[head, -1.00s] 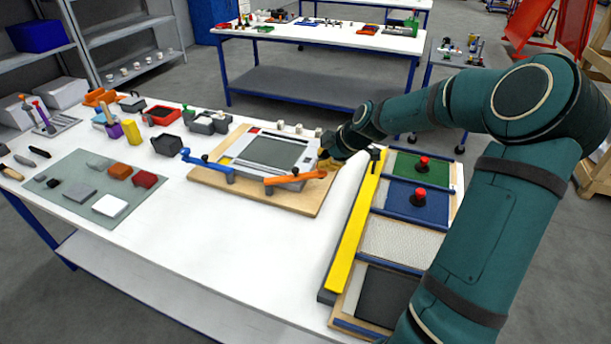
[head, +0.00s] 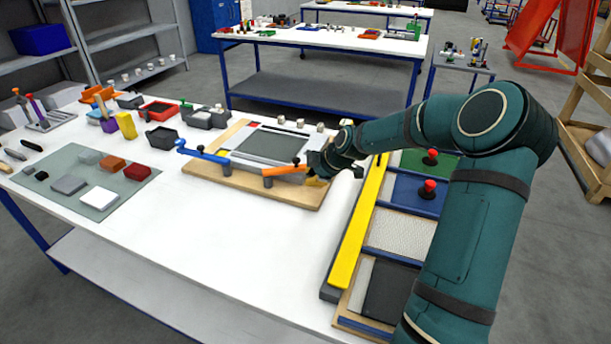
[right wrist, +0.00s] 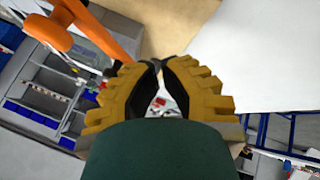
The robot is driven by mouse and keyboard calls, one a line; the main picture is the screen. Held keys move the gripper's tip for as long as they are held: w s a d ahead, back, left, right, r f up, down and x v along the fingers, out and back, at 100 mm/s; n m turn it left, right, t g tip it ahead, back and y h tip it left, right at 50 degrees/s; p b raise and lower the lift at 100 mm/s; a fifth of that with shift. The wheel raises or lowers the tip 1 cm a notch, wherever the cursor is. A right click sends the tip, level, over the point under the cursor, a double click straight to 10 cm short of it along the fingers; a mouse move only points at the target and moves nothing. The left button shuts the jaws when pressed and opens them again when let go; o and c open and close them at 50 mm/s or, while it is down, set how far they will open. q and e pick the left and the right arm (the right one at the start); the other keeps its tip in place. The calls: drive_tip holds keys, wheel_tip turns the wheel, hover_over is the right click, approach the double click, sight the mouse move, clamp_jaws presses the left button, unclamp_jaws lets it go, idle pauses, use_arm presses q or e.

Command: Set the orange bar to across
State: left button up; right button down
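The orange bar (head: 284,170) sits on a grey post at the front edge of a grey-screened panel (head: 270,147) on a wooden board. My left gripper is out of view.
A blue bar (head: 203,154) is mounted at the panel's left. A yellow bar (head: 356,232) and a tray row with red knobs (head: 430,184) lie to the right. A mat (head: 72,205) with blocks lies at left. The table's front middle is clear.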

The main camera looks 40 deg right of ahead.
sight(297, 164)
drive_tip(key=w, duration=0.1)
drive_tip(key=w+f, duration=0.2)
drive_tip(key=shift+w+d+b, duration=0.25)
drive_tip(key=shift+d+b, duration=0.05)
drive_tip(key=shift+w+d, duration=0.5)
drive_tip(key=shift+w, duration=0.25)
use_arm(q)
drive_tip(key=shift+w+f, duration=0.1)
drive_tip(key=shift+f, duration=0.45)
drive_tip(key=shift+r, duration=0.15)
use_arm(e)
drive_tip(key=shift+w+d, duration=0.1)
